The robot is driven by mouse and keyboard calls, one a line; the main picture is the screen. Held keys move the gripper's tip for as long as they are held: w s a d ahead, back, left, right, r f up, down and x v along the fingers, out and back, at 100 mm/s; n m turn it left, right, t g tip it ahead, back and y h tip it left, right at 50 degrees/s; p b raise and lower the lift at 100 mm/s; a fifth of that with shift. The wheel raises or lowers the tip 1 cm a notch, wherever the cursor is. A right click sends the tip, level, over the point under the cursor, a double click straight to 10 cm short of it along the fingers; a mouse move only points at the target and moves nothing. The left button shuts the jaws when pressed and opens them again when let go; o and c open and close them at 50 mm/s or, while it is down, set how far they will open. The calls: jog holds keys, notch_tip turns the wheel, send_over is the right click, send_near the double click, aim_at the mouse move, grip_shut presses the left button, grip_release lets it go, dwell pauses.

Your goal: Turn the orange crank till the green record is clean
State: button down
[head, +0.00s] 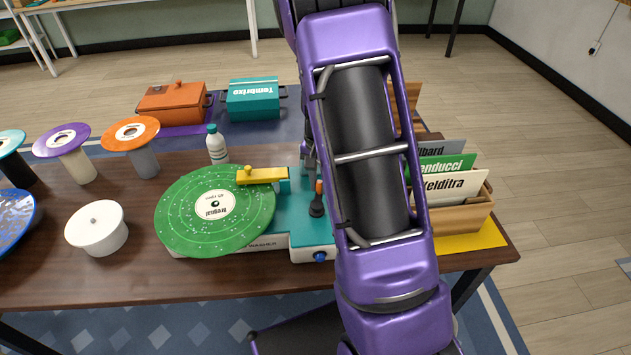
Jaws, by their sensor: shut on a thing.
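The green record (190,222) lies flat on the teal and white record washer (311,231). Its green face carries many pale specks around a white label. A yellow bar (262,175) reaches from the washer over the record's far right edge. The orange crank (319,187) shows as a small upright grip above a dark base on the washer's right part, close beside my arm. My gripper (309,172) is mostly hidden behind my purple arm; a grey part of it shows at the crank, and it is shut on the crank. The exact finger contact is hidden.
A white bottle (216,147) stands behind the record. A white lidded tub (97,229) and several discs on stands are at left. An orange box (174,103) and teal box (253,101) stand behind. A wooden crate (464,218) of sleeves is right of my arm.

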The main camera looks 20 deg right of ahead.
jog(key=shift+s+d+m, duration=0.15)
jog(key=shift+m, duration=0.45)
jog(key=shift+s+d+m, duration=0.1)
jog(key=shift+d+m, duration=0.05)
jog(key=shift+m, duration=0.45)
jog(key=c, duration=0.8)
grip_release()
jog(key=shift+o, duration=0.2)
notch_tip(320, 180, up, 18)
jog(key=p, duration=0.1)
jog(key=shift+f, duration=0.25)
